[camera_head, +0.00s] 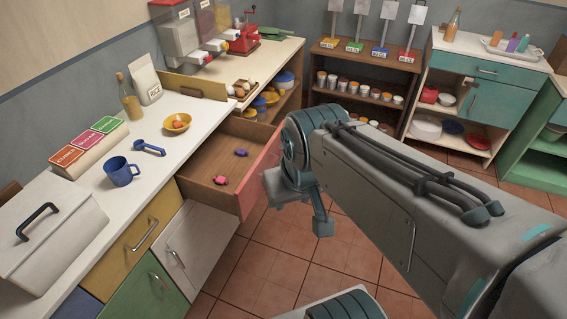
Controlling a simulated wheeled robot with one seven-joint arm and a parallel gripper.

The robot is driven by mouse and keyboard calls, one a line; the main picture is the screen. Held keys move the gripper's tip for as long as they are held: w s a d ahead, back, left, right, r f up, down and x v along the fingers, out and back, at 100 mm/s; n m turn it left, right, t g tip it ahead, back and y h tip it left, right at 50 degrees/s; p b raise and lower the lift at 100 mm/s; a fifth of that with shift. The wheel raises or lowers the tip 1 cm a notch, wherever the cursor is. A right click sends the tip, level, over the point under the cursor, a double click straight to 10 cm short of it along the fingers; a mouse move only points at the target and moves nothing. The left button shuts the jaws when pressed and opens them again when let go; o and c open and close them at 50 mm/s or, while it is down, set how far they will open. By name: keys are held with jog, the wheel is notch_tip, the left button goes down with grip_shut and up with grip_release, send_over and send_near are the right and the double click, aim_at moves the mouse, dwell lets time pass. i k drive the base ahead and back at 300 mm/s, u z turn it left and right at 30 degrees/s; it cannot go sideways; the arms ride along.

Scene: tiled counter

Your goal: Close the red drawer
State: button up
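The red drawer (264,174) stands pulled out from the counter, below the worktop's corner. Its wooden inside shows, with a pink-red small item (221,180) and a purple small item (241,152) lying on its floor. My gripper (322,222) hangs at the end of my arm, in front and to the right of the drawer's red front, seemingly apart from it. One finger points down; the other is not clear, so its opening cannot be told. The drawer's handle is hidden from this view.
The white counter (75,215) holds a blue mug (121,171), a yellow bowl (177,123), a blue scoop (149,147) and a lidded box (45,240). A yellow drawer (135,245) and white door (195,245) lie below. Tiled floor (270,265) is clear beside the drawer.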

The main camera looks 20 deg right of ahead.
aim_at(216, 156)
jog(key=z, duration=0.4)
jog(key=i, duration=1.1)
jog(key=u, duration=0.5)
